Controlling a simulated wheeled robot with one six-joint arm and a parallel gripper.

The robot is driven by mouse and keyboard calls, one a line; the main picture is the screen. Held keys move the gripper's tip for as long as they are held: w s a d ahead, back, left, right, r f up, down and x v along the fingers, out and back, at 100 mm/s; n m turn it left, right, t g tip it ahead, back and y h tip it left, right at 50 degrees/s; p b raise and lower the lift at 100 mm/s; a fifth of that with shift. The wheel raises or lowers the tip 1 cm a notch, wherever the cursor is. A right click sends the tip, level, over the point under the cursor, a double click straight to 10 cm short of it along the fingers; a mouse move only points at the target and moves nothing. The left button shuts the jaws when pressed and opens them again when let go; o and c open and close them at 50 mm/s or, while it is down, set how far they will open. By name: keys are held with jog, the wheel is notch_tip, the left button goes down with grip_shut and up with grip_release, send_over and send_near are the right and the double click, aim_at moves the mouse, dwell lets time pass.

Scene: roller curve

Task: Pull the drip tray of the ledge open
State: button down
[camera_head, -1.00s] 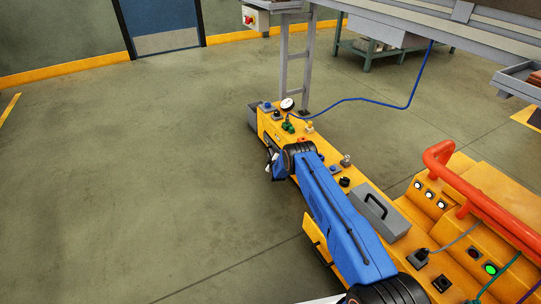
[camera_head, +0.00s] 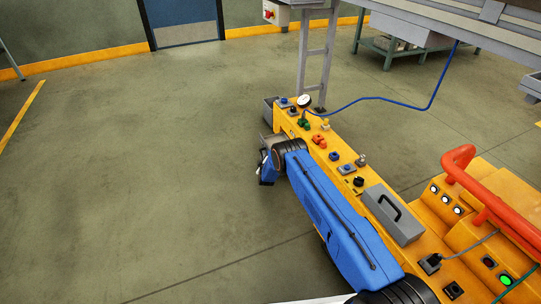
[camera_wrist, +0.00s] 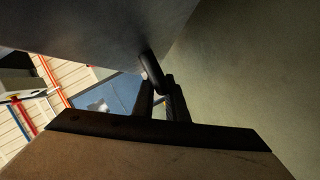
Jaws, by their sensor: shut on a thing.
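The yellow ledge (camera_head: 330,148) runs diagonally through the head view, with knobs, valves and a gauge on top. My gripper (camera_wrist: 161,98) is shut on this handle. In the head view my gripper (camera_head: 265,172) is small, beside the ledge's left side, and its fingertips are hard to make out.
A grey toolbox (camera_head: 392,215) and an orange rail (camera_head: 459,160) are on the yellow unit to the right. A blue hose (camera_head: 400,101) hangs behind. The floor (camera_head: 130,170) on the left is clear.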

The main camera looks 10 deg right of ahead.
jog(key=shift+s+a, duration=0.15)
jog(key=shift+a, duration=0.35)
jog(key=c, duration=1.8)
grip_release()
jog(key=shift+o, duration=0.2)
jog(key=shift+s, duration=0.1)
jog(key=v, duration=1.7)
jog(key=shift+s, duration=0.1)
